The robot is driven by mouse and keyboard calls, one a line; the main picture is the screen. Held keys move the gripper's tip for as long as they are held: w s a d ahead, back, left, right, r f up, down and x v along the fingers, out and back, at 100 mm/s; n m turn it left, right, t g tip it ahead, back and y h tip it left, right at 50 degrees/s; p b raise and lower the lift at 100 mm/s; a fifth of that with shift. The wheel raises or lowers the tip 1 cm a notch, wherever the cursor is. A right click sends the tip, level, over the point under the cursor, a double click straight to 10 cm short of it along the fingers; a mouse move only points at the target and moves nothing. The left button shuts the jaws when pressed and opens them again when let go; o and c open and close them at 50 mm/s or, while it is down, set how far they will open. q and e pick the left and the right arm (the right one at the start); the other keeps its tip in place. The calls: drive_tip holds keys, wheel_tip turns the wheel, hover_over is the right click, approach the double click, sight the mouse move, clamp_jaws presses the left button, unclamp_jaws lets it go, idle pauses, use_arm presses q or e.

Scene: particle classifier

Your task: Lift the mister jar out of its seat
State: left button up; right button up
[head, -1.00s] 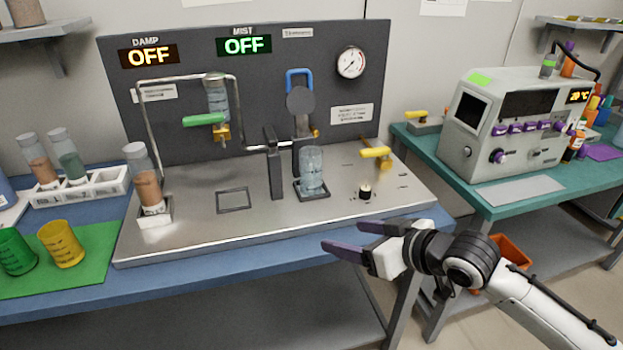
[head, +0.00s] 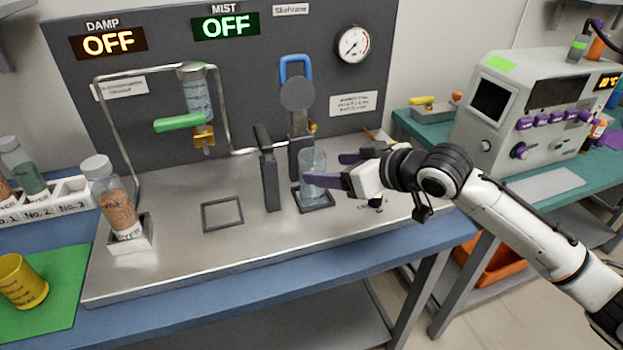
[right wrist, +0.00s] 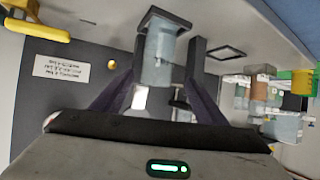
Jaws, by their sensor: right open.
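The mister jar (head: 312,162) is a clear, bluish glass jar. It stands upright in its dark square seat (head: 316,207) on the steel deck. The right wrist view also shows the jar (right wrist: 158,58), ahead of and between my finger lines. My right gripper (head: 326,169) is open, with purple fingers reaching from the right at the jar's height. The near fingertip overlaps the jar's right side in the head view; the far one shows just right of it. I cannot tell whether either finger touches the glass. My left gripper is not in view.
Close left of the jar stands a dark post (head: 268,172), and behind it a clamp-like upright with a blue handle (head: 296,66). A brown-filled jar (head: 115,205) stands at the deck's left. The front deck is clear. The DAMP (head: 108,42) and MIST (head: 225,26) displays read OFF.

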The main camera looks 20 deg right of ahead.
sight(322, 166)
drive_tip(key=x, duration=0.5)
drive_tip(key=shift+w+d+f, duration=0.1)
drive_tip(key=shift+w+f, duration=0.1)
drive_tip(key=shift+w, duration=0.25)
drive_tip(key=c, duration=1.5)
drive_tip(key=shift+c, duration=1)
drive_tip(key=shift+r, duration=0.2)
